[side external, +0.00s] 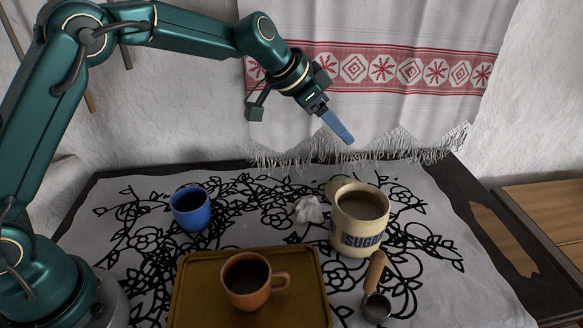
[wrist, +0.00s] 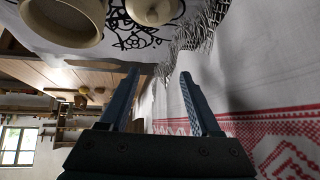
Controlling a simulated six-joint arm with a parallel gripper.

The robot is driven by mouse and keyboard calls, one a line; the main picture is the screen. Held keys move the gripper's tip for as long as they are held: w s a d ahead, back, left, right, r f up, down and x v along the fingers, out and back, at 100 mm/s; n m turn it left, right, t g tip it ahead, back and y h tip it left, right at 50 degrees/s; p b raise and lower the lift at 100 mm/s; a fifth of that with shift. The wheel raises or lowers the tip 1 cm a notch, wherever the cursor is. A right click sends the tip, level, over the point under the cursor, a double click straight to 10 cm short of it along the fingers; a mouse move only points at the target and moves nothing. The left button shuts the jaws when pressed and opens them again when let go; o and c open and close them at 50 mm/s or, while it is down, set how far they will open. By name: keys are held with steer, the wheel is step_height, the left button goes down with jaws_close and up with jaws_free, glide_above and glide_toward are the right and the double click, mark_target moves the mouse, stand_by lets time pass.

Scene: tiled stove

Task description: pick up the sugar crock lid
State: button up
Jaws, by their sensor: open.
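The cream sugar crock (side external: 352,238) stands open on the patterned cloth, its label facing the side camera and brownish contents inside. Its cream lid (side external: 338,186) shows just behind and left of the crock's rim, partly hidden by it. In the wrist view the crock (wrist: 62,38) is cut off at the top left, and the lid (wrist: 152,12) is at the top edge, right of the crock. My gripper (side external: 347,138) is in the air above the lid and crock, near the towel. In the wrist view its two fingers (wrist: 158,73) are apart with nothing between them.
A blue mug (side external: 191,213) stands at the left. A brown tray (side external: 195,290) holds an orange-brown cup (side external: 246,286). A crumpled white item (side external: 309,209) lies left of the crock, and a wooden-handled scoop (side external: 375,272) in front. A fringed towel (side external: 400,110) hangs behind.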

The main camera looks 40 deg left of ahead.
steer(key=g, duration=0.2)
glide_above(347, 181)
steer(key=s+a, duration=0.2)
steer(key=s, duration=0.1)
steer(key=f, duration=0.8)
steer(key=shift+w+d+f, duration=0.15)
steer(key=shift+w+f, duration=0.05)
steer(key=shift+f, duration=0.15)
steer(key=shift+x, duration=2.5)
steer(key=shift+c, duration=0.3)
jaws_close()
